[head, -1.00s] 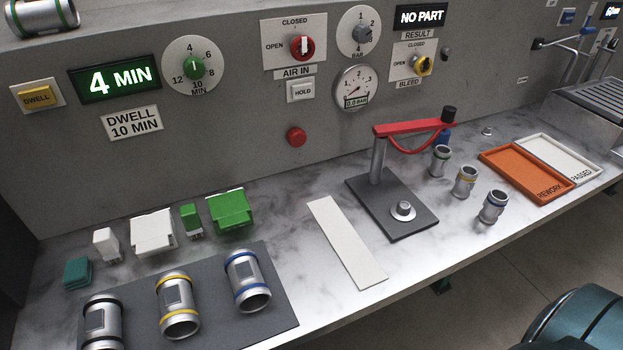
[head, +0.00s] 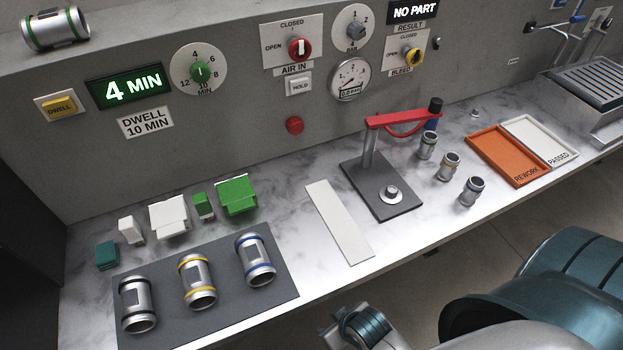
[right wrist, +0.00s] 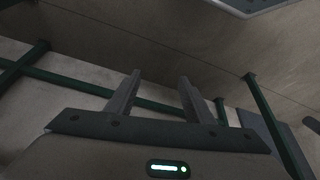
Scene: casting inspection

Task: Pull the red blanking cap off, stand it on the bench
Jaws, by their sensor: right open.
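A red round piece (head: 294,125), the only cap-like red thing I see, sits on the grey upright panel below the HOLD button. I cannot tell from here whether it is a cap or a button. My right arm comes in at the bottom right of the head view, with its wrist end (head: 358,328) low in front of the bench's front edge. In the right wrist view my right gripper (right wrist: 158,82) has its two fingers apart with nothing between them. It points at floor and green frame bars, away from the red piece. My left gripper is not in view.
A grey mat (head: 221,312) holds three metal castings. A stand with a red lever (head: 400,119) rises mid-bench, with three small castings to its right. Orange (head: 482,153) and white (head: 512,127) trays lie further right. Bare marble lies below the red piece, left of a white strip (head: 338,222).

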